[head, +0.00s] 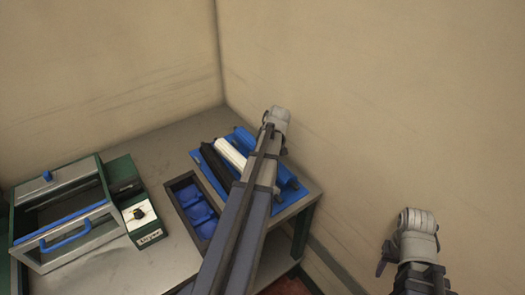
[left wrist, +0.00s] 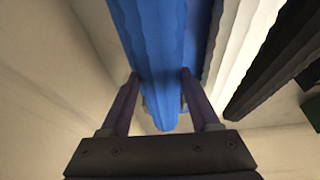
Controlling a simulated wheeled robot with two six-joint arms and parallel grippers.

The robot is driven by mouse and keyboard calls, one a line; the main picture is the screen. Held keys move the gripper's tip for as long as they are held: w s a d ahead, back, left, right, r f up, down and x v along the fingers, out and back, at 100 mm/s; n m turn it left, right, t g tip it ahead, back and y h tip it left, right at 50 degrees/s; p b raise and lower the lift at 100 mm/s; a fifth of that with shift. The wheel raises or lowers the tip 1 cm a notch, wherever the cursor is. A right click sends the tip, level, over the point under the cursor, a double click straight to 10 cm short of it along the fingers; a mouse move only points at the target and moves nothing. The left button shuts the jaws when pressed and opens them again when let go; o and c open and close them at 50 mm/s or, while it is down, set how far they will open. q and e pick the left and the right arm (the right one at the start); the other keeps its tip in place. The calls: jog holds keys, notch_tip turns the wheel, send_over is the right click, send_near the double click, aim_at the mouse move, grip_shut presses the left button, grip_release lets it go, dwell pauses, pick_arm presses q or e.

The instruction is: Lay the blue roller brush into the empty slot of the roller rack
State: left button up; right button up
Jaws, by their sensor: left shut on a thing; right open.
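The blue roller brush (left wrist: 158,55) is between the two fingers of my left gripper (left wrist: 160,85), which is shut on it, in the left wrist view. The blue roller rack (head: 213,168) lies at the table's right end in the head view. A white roller (head: 230,153) and a black roller (head: 219,165) lie side by side on it. In the left wrist view the blue roller runs beside the white one; I cannot tell if it touches the rack. My left arm hides part of the rack. My right gripper (head: 384,260) is open, off the table at the right, and only partly visible.
A dark tray with blue compartments (head: 196,205) sits left of the rack. A green-framed case with a blue handle (head: 66,234) and a small box with a knob (head: 139,215) stand farther left. Walls close in behind and to the right. The table's back left is clear.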

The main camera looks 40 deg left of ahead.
pick_arm(q)
jog(key=shift+f+b, duration=0.25)
jog(key=shift+b, duration=0.05)
dwell(0.4)
jog(key=o, duration=1.4)
jog(key=shift+c, duration=0.2)
jog(key=p+v, duration=0.7)
jog(key=v, duration=0.1)
jog(key=shift+f, duration=0.1)
